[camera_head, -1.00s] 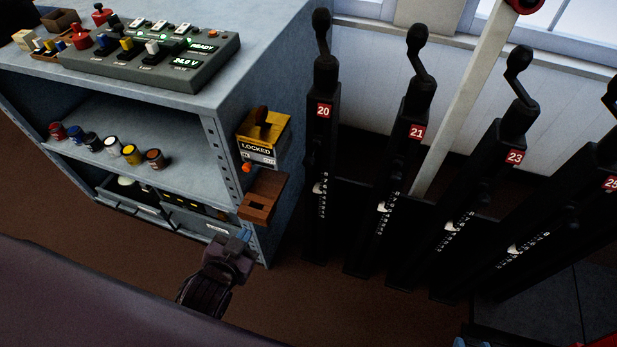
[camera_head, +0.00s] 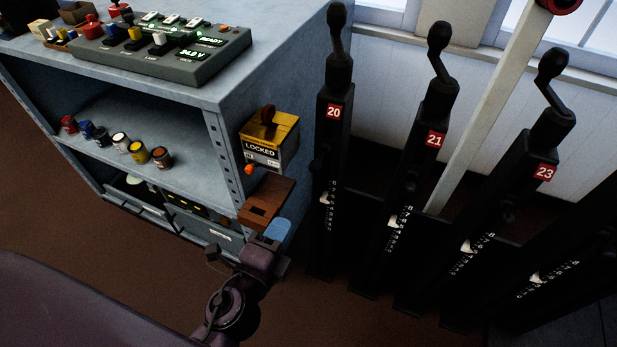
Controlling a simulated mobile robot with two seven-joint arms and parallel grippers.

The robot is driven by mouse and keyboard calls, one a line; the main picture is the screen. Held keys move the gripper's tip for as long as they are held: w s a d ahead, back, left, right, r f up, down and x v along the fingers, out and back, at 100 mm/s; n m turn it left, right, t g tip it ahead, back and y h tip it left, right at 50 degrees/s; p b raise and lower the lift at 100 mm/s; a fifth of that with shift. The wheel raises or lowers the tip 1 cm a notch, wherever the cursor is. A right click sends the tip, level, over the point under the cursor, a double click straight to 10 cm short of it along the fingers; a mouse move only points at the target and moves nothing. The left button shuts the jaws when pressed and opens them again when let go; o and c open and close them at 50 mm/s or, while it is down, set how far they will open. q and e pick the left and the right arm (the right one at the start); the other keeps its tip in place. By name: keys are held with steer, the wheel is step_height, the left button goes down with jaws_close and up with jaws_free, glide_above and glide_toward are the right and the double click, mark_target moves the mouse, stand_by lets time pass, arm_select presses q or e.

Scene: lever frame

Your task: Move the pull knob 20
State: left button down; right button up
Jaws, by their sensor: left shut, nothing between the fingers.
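The black lever post with the red 20 plate (camera_head: 334,111) stands upright just right of the grey cabinet. Its cranked black handle with a knob (camera_head: 337,30) rises at the top. A small white pointer (camera_head: 327,198) sits by a lettered scale low on the post. My left gripper (camera_head: 278,232), with blue fingertips, is shut and empty at the cabinet's lower right corner, below and left of post 20 and apart from it. It is in front of the lower edge of a brown wooden bracket. My right gripper is not in view.
Posts 21 (camera_head: 436,139) and 23 (camera_head: 544,172) stand to the right. A yellow LOCKED box (camera_head: 268,138) and the brown wooden bracket (camera_head: 266,203) are on the cabinet's side (camera_head: 300,85). A white slanted bar (camera_head: 490,105) rises behind the posts.

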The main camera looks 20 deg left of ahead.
arm_select(q)
steer(key=p, duration=0.2)
glide_toward(313, 171)
steer(key=w+p, duration=0.1)
steer(key=w, duration=0.5)
steer(key=shift+w+r, duration=0.1)
steer(key=shift+r, duration=0.1)
steer(key=shift+w+f, duration=0.1)
steer(key=shift+w, duration=0.6)
steer(key=shift+w+d, duration=0.1)
